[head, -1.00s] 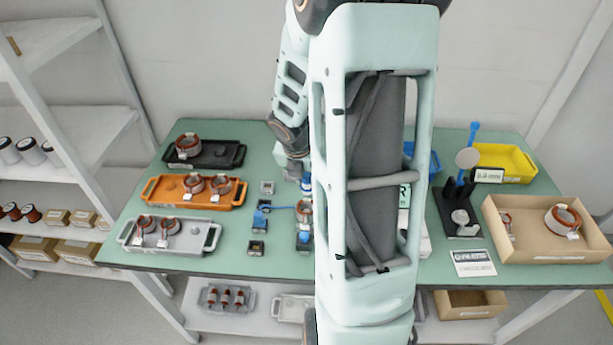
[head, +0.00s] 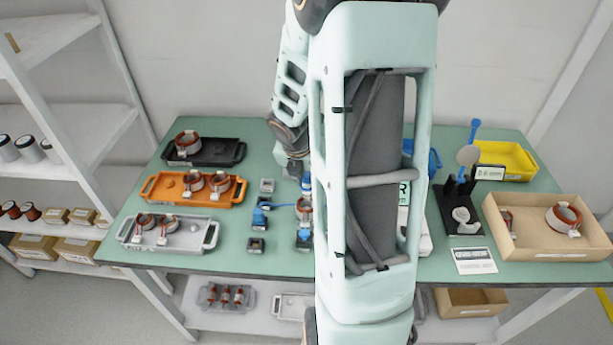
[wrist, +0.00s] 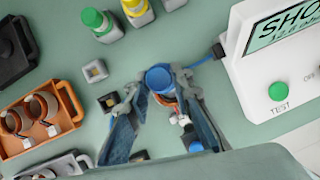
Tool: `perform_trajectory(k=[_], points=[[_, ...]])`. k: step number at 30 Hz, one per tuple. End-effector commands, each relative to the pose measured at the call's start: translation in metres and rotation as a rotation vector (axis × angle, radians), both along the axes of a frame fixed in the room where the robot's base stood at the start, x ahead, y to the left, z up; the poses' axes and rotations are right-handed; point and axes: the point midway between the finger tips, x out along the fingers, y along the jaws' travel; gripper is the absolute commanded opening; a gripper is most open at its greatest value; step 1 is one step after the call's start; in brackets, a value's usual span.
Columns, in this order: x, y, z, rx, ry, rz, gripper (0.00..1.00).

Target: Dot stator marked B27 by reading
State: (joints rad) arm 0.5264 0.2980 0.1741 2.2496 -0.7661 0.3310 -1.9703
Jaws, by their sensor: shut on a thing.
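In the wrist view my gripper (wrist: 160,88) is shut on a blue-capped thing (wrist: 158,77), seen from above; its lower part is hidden. A stator with copper windings (wrist: 168,101) shows partly just below it, between my fingers. I cannot tell whether they touch. In the head view this stator (head: 303,208) is partly behind my arm. The white tester (wrist: 262,75) at the right has a green TEST button (wrist: 278,91); its display (wrist: 292,27) starts with "SHO", the rest cut off. Stator tags, including any B27, are unreadable.
Green-capped (wrist: 94,20) and yellow-capped (wrist: 136,10) bottles stand beyond my gripper. Black (head: 214,158), orange (head: 165,192) and grey (head: 190,241) trays hold stators at the left. A cardboard box (head: 500,230), yellow bin (head: 518,157) and black stand (head: 455,222) are at the right.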

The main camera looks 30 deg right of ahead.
Motion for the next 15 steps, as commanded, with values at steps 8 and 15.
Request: perform_trajectory(k=[8,15], points=[[0.0,0.0,-0.004,0.0,0.0,0.0,0.0],[-0.0002,0.0001,-0.0064,0.0,0.0,0.001,0.0]])
